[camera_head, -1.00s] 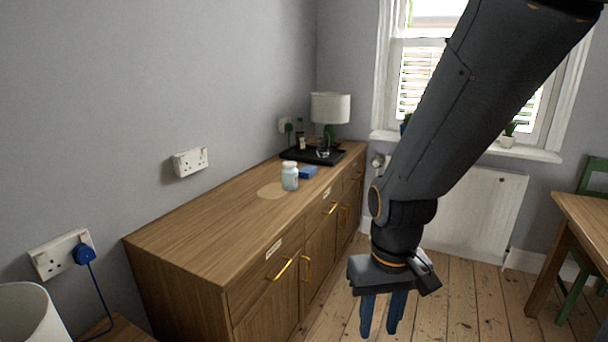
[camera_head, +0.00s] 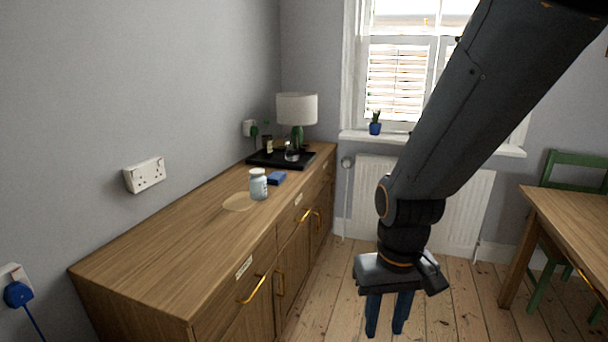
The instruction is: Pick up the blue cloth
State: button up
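A small blue folded item (camera_head: 277,179), which looks like the blue cloth, lies on top of the wooden sideboard (camera_head: 180,225). It is just behind and to the right of a white-lidded jar (camera_head: 258,184), which partly covers it or stands very close. My gripper (camera_head: 388,316) hangs pointing down over the floor, to the right of the sideboard and away from the cloth. Its two blue fingers are apart with nothing between them.
A black tray (camera_head: 262,160) with a bottle and a glass stands behind the cloth, with a lamp (camera_head: 297,110) beside it. A round pale mat (camera_head: 238,202) lies left of the jar. A table (camera_head: 570,225) and green chair (camera_head: 575,160) stand at right. Floorboards between are clear.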

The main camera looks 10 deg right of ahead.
aim_at(276, 177)
jog(key=z, duration=0.85)
jog(key=i, duration=1.45)
jog(key=z, duration=0.3)
jog(key=i, duration=1.3)
jog(key=u, duration=1.35)
jog(key=i, duration=0.9)
jog(key=u, duration=0.9)
